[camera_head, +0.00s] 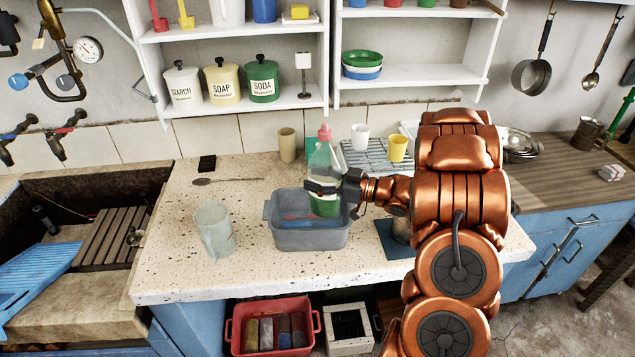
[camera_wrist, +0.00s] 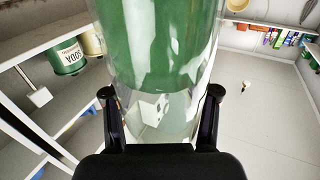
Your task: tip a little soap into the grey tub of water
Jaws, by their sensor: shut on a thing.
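A clear bottle (camera_head: 325,160) with green liquid and a pink-red cap stands in my grasp, close to upright, over the grey tub. My gripper (camera_head: 325,188) is shut around its lower half; its dark fingers (camera_wrist: 161,92) lie on either side of the bottle in the wrist view, where the bottle (camera_wrist: 160,45) fills the middle. The grey tub (camera_head: 310,240) sits on the speckled counter just below. Something bluish and reddish shows inside it; the water surface is hard to make out. The bottle's base overlaps the tub's opening, so its exact height above the tub cannot be told.
A translucent jug (camera_head: 213,230) stands left of the tub. A spoon (camera_head: 228,181), a beige cup (camera_head: 287,145) and a drying rack (camera_head: 375,157) with a white cup (camera_head: 360,137) and a yellow cup (camera_head: 398,148) lie behind.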

